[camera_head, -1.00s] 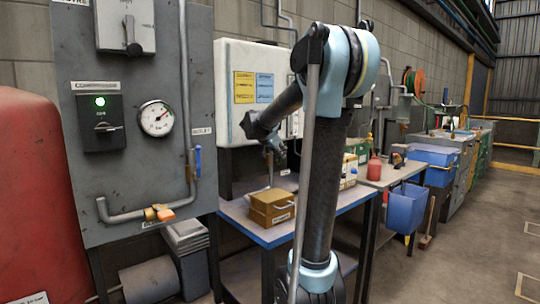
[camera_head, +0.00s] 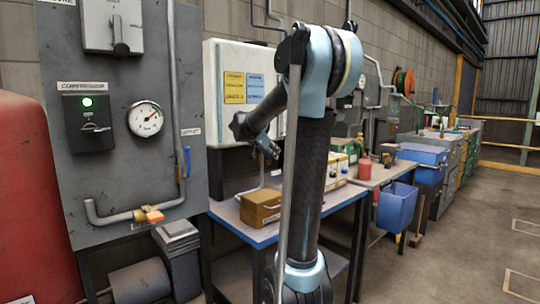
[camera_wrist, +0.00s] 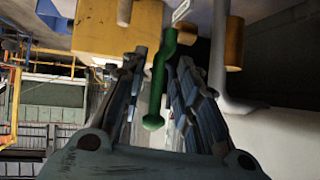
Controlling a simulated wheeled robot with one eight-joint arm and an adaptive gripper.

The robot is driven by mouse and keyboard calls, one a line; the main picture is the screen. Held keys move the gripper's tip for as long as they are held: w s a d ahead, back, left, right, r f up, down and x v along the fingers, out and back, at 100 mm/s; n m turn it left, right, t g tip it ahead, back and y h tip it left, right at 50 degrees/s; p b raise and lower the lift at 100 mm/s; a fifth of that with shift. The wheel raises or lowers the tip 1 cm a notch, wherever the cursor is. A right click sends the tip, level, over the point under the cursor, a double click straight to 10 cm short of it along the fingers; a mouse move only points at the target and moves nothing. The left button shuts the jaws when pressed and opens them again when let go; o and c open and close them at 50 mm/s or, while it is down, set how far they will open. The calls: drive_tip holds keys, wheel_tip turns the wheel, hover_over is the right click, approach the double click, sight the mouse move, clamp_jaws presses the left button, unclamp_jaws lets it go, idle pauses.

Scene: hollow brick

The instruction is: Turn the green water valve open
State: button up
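The green valve handle (camera_wrist: 160,80) shows in the wrist view as a narrow lever with a rounded end pointing toward me. My gripper (camera_wrist: 157,84) is open, with one finger on each side of the handle. There is a gap between the left finger and the handle; the right finger is very close to it, and I cannot tell if they touch. In the head view my gripper (camera_head: 269,148) is small, in front of the white cabinet above the workbench. I cannot make out the green handle there.
The white cabinet (camera_head: 222,130) is behind my gripper. A brown box (camera_head: 261,208) sits on the bench. Floor at right is clear.

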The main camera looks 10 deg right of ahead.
drive_tip(key=v, duration=1.1)
drive_tip(key=shift+s+a+r, duration=0.15)
drive_tip(key=shift+s+a, duration=0.05)
drive_tip(key=shift+a, duration=0.15)
